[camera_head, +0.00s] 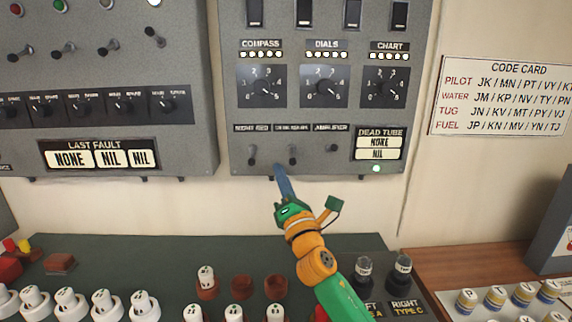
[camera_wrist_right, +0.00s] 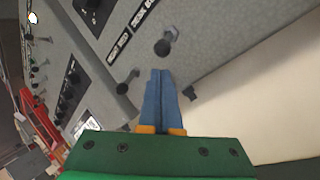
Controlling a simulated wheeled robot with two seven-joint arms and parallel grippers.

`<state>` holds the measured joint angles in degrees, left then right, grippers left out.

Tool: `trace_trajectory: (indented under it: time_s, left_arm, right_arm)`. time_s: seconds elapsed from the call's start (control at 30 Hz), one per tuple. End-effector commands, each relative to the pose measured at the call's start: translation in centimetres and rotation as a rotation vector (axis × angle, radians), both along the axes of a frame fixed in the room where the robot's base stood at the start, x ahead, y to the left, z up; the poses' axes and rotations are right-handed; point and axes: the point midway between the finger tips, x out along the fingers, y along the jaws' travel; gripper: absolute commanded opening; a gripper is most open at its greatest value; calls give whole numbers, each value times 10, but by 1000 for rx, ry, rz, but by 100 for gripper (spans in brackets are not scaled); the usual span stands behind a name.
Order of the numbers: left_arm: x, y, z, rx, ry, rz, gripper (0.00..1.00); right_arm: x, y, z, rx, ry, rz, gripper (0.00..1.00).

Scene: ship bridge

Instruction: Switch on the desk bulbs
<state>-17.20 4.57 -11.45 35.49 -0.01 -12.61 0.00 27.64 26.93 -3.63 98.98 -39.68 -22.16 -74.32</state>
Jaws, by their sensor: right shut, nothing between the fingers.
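A grey panel (camera_head: 320,112) on the wall carries a bottom row of small toggle switches. The left one (camera_head: 252,156) sits under a label that reads night red. The middle switch (camera_head: 292,156) sits under a blurred label that looks like desk bulbs in the right wrist view; its lever seems to hang down. The right one (camera_head: 332,148) is under the amplifier label. My right gripper (camera_head: 278,168) is shut and empty, its blue fingertips just below and between the left and middle switches. In the wrist view the fingers (camera_wrist_right: 160,74) point at the middle switch (camera_wrist_right: 164,46), seemingly apart from it.
Rotary dials (camera_head: 325,87) sit above the switches, and a dead tube display (camera_head: 379,145) is at lower right of the panel. A second panel (camera_head: 100,90) stands to the left.

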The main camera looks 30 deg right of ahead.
Motion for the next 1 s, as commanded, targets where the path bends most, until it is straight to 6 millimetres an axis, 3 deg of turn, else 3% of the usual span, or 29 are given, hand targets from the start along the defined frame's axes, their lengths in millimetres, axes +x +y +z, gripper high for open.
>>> trace_trajectory:
  time_s: [0.2, 1.0]
  left_arm:
    - [0, 0, 9, 0, 0, 0, 0]
    - [1, 0, 15, 0, -1, 0, 0]
  right_arm:
    - [-10, -7, 6, 0, 1, 1, 0]
    - [-10, -7, 12, 0, 1, 1, 0]
